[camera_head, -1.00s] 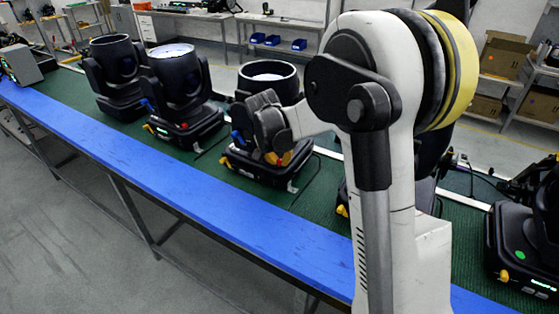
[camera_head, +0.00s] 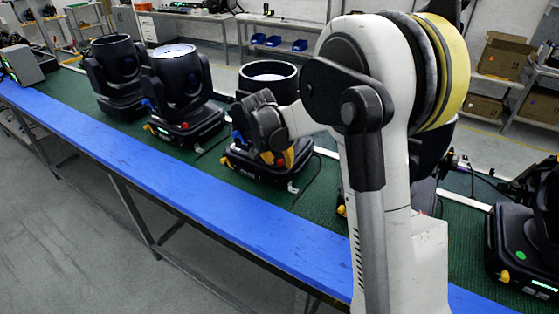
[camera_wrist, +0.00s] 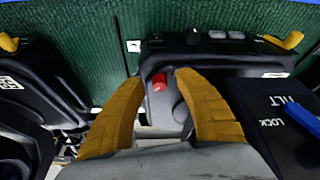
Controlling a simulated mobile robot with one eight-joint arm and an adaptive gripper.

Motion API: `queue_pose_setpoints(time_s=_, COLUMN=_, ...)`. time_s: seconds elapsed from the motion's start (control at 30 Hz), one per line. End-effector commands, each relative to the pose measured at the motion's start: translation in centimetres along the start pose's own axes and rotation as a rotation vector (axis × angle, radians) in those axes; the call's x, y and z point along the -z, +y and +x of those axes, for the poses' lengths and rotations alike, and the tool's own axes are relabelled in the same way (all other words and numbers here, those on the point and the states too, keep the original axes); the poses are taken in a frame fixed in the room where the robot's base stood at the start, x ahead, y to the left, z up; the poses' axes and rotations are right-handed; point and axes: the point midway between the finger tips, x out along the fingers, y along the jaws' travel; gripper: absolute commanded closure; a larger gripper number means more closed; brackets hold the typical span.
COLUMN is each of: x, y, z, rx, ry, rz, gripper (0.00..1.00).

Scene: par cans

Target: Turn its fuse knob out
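A black stage light (camera_head: 268,78) stands on the green belt, its base partly hidden by my arm. In the wrist view, its black base (camera_wrist: 222,62) carries a small red knob (camera_wrist: 159,82); whether this is the fuse knob I cannot tell for sure. In the head view, my gripper (camera_head: 284,157) is at the light's base.
A "TILT LOCK" label (camera_wrist: 290,108) and a blue lever (camera_wrist: 304,117) are on the right of the wrist view. Other stage lights stand left (camera_head: 182,88) and right (camera_head: 527,235). A blue edge strip (camera_head: 170,182) runs along the belt's (camera_head: 312,195) near side.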

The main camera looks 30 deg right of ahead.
Motion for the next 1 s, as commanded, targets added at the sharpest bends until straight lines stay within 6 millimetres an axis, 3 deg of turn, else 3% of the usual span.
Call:
queue_pose_setpoints(time_s=0.27, x=0.1, y=0.0, z=-0.6, rx=0.0, ry=0.002, rz=0.0, gripper=0.6)
queue_pose_setpoints(time_s=0.7, x=0.0, y=0.1, z=-9.4, rx=0.0, ry=0.001, rz=-0.001, gripper=0.6)
queue_pose_setpoints(time_s=1.0, x=0.0, y=0.0, z=-12.0, rx=0.0, ry=0.001, rz=-0.001, gripper=0.6)
